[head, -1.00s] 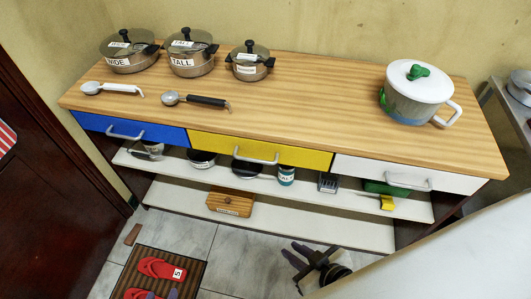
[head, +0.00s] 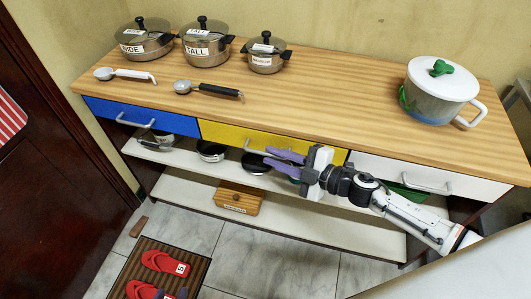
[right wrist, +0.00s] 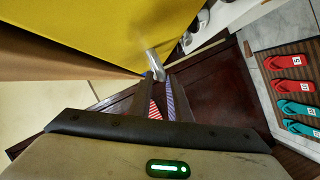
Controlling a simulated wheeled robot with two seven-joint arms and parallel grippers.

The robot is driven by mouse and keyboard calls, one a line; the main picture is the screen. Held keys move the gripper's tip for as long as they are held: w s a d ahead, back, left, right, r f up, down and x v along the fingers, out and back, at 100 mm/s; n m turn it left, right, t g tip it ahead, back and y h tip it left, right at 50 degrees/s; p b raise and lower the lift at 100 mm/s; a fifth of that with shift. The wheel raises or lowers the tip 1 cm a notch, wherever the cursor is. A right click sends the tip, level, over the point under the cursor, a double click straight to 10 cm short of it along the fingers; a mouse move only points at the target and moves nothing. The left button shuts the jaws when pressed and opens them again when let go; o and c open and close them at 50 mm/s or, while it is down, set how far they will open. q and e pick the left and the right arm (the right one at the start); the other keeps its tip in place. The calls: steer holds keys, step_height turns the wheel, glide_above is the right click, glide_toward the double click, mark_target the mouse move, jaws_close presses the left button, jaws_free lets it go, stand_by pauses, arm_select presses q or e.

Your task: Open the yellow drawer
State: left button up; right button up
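The yellow drawer (head: 225,133) is the middle of three drawers under the wooden counter and looks closed, flush with its neighbours. Its yellow front also fills the top of the right wrist view (right wrist: 110,25). Its metal handle (right wrist: 155,65) is just at the fingertips of my right gripper; part of it is hidden in the head view. My right gripper (head: 272,158) is in front of the drawer, its purple fingers pointing left. In the right wrist view its fingers (right wrist: 161,80) are apart, open.
A blue drawer (head: 135,121) is to the left and a white drawer (head: 425,176) to the right. Pots, ladles and a white-lidded pot (head: 440,90) stand on the counter. Shelves with a wooden box (head: 237,199) lie below. Red slippers (head: 165,263) lie on a mat.

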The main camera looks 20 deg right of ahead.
mark_target(269, 155)
steer(key=shift+x, duration=1.7)
jaws_close()
